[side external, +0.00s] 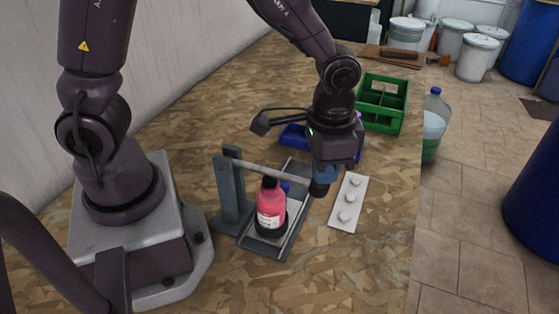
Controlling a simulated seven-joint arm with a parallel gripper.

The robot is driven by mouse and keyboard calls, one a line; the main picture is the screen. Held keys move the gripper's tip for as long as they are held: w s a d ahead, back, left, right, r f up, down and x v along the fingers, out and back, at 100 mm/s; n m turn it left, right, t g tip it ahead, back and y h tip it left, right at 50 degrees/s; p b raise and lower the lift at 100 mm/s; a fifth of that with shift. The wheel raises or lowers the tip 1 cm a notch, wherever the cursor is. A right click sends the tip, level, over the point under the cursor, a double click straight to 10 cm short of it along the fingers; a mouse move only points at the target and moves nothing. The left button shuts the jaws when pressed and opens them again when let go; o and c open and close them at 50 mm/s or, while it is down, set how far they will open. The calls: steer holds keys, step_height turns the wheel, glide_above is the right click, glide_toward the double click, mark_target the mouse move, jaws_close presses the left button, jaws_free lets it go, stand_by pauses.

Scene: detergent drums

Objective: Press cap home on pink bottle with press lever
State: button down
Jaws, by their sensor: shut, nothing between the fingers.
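The pink bottle (270,213) stands upright on the grey base of the press, with a white label and a dark cap (269,182) on top. The press lever (270,171) is a light bar running from the grey post (229,195) rightward, passing just above or behind the cap; I cannot tell if it touches. My gripper (322,184) points down at the lever's right end, by its dark knob. Its fingers are shut with nothing between them. Exact contact with the lever is hard to see.
A white strip (339,222) with three round white pieces lies right of the press. A blue tray (292,137) is behind my gripper. A green crate (382,101) stands farther back, near a clear bottle with a blue cap (434,122). The front of the bench is clear.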

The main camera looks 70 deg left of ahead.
steer(key=shift+s+a+r, duration=0.15)
steer(key=shift+r, duration=0.7)
steer(key=shift+s+a+r, duration=0.15)
steer(key=shift+r, duration=1.7)
step_height(320, 180, up, 4)
steer(key=shift+r, duration=0.1)
